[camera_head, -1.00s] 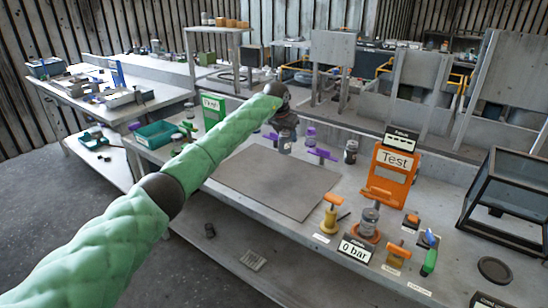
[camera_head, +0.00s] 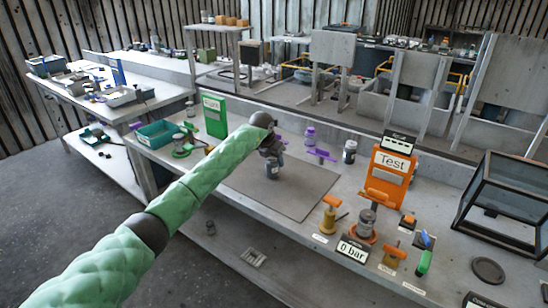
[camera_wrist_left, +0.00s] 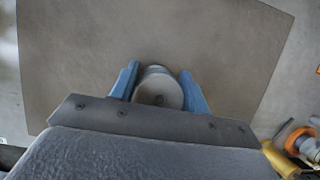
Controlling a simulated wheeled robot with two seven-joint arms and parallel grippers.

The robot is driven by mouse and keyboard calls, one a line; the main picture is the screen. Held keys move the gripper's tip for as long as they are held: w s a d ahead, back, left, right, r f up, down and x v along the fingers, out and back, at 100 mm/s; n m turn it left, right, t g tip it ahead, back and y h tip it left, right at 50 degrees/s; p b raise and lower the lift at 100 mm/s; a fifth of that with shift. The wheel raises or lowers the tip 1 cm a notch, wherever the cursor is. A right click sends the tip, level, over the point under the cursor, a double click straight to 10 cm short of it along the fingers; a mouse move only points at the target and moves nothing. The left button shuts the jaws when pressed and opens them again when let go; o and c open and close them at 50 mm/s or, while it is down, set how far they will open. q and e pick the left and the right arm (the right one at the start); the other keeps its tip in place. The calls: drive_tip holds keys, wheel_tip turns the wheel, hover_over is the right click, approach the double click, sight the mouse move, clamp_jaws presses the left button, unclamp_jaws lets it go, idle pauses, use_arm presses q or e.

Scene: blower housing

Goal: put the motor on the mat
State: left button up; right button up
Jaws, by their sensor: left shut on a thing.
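The motor is a small dark grey cylinder (camera_head: 272,170) at the end of my left arm. My left gripper (camera_head: 271,157) is shut on it, above the grey-brown mat (camera_head: 305,192) on the bench. In the left wrist view the motor (camera_wrist_left: 160,88) shows as a pale round end between the two blue fingers of the gripper (camera_wrist_left: 158,90), with the mat (camera_wrist_left: 90,40) behind it. I cannot tell whether the motor touches the mat. My right gripper is not in view.
An orange test stand (camera_head: 388,178) and a 0 bar display (camera_head: 353,250) stand right of the mat. Purple-topped parts (camera_head: 319,153) and a dark jar (camera_head: 349,152) stand behind it. A green panel (camera_head: 214,116) is at the left. The mat's right part is bare.

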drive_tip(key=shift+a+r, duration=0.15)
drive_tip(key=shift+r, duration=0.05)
use_arm(q)
drive_tip(key=o, duration=1.1)
drive_tip(key=shift+o, duration=0.7)
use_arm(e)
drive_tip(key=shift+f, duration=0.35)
use_arm(q)
drive_tip(key=shift+r, duration=0.1)
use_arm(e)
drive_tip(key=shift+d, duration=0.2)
use_arm(q)
drive_tip(key=shift+r, duration=0.1)
drive_tip(key=b+v, duration=0.3)
drive_tip(key=v, duration=0.8)
drive_tip(key=shift+s+r, duration=0.15)
drive_tip(key=shift+r, duration=0.2)
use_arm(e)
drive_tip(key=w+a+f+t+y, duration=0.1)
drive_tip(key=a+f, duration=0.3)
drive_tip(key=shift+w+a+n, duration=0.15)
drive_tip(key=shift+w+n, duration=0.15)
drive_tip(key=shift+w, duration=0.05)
